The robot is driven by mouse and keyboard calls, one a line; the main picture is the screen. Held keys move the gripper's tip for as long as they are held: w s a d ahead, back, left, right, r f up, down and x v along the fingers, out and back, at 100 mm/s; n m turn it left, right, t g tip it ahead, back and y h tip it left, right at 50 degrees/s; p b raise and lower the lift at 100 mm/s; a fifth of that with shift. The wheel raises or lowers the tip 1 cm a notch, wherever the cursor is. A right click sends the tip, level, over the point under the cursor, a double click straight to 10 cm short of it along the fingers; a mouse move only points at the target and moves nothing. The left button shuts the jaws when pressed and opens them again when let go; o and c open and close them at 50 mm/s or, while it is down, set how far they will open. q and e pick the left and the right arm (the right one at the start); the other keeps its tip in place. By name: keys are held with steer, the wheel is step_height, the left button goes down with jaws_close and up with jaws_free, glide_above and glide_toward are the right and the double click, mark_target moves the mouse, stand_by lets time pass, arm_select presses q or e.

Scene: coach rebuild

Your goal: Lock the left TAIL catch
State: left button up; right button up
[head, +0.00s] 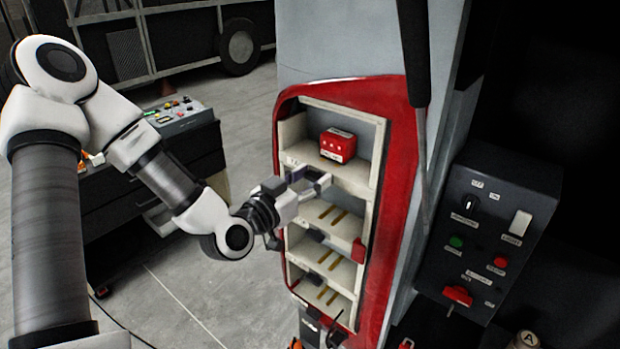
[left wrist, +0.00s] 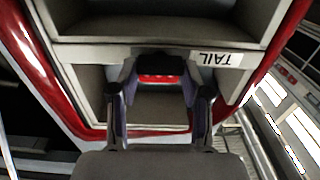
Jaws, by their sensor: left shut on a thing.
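A red-rimmed cabinet (head: 398,150) holds pale shelf bays, and a red module (head: 338,145) with white dots sits in the top bay. My left gripper (head: 316,184) is at the front lip below that bay. In the left wrist view, its fingers (left wrist: 158,72) are closed on the two sides of a black catch (left wrist: 160,65) on the lip. The TAIL label (left wrist: 221,59) appears upside down beside it. The red module (left wrist: 160,79) shows behind the catch. The catch is mostly hidden by the gripper in the head view; I cannot tell its exact position. My right gripper is not in view.
A switch box (head: 480,240) stands to the right. A dark cart (head: 195,148) with small parts stands behind my left arm.

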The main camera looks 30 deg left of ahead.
arm_select(q)
steer(key=shift+f+n, duration=0.15)
steer(key=shift+n, duration=0.15)
steer(key=n+b, duration=0.2)
steer(key=n, duration=0.1)
steer(key=shift+a+f+b, duration=0.1)
steer(key=shift+b, duration=0.2)
steer(key=n+b, duration=0.3)
steer(key=n, duration=0.2)
steer(key=shift+a+f+n, duration=0.1)
steer(key=shift+a+n, duration=0.05)
steer(key=shift+n, duration=0.25)
steer(key=n+b, duration=0.3)
steer(key=n, duration=0.2)
steer(key=shift+w, duration=0.1)
steer(key=n+b, duration=0.1)
steer(key=n, duration=0.1)
steer(key=shift+a+n, duration=0.1)
steer(key=shift+n, duration=0.6)
